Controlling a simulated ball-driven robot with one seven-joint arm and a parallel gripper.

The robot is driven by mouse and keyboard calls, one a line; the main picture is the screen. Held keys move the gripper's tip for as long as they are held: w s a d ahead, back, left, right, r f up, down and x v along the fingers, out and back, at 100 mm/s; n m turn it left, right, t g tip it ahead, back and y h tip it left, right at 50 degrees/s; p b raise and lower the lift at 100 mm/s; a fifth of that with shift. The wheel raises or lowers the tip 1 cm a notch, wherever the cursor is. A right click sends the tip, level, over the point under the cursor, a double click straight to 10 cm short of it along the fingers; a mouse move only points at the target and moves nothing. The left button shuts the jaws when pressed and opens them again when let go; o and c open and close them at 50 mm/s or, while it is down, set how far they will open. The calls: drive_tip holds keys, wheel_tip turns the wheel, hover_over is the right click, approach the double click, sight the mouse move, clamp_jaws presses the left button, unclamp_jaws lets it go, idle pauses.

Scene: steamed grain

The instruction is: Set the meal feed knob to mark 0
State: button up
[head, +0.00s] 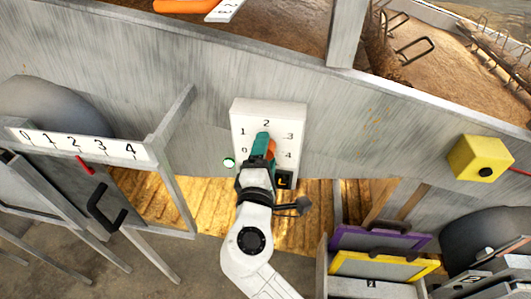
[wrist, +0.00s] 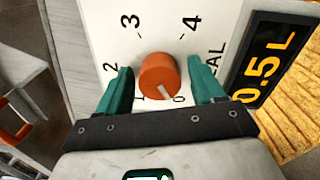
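The meal feed knob is an orange cylinder (wrist: 159,74) on a white dial panel (head: 269,108) with numbered marks. Its white pointer line aims down and right in the wrist view, close to the 0, which is partly covered by my gripper. My gripper (wrist: 161,84) is open, with one teal finger on each side of the knob and a visible gap on both sides. In the head view my gripper (head: 264,148) covers most of the dial; only a bit of the orange knob (head: 272,149) shows.
A black display (wrist: 268,62) beside the dial reads 0.5 L. A 0 to 4 scale with a red pointer (head: 85,164) stands at left. A yellow box with a black button (head: 481,159) is at right. Purple and yellow frames (head: 383,265) stand lower right.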

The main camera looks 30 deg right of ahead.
drive_tip(key=shift+o, duration=0.2)
drive_tip(key=b+v, duration=0.3)
drive_tip(key=v, duration=0.7)
drive_tip(key=shift+s+a, duration=0.15)
drive_tip(key=shift+s, duration=0.15)
drive_tip(key=s+d+f+m+g+y, duration=0.1)
drive_tip(key=s+d+f+m+g, duration=0.25)
drive_tip(key=d+f, duration=0.35)
drive_tip(key=s+d+f+m+g+y, duration=0.2)
drive_tip(key=s+d+f+m+g, duration=0.15)
drive_tip(key=d+f+g, duration=0.35)
drive_tip(key=s+f+m+g+y+b, duration=0.1)
drive_tip(key=s+f+m+g+y, duration=0.2)
drive_tip(key=s+f+m+y, duration=0.4)
drive_tip(key=s+f, duration=0.5)
drive_tip(key=s, duration=0.2)
drive_tip(key=shift+a, duration=0.15)
drive_tip(key=shift+f, duration=0.15)
drive_tip(key=shift+c, duration=0.2)
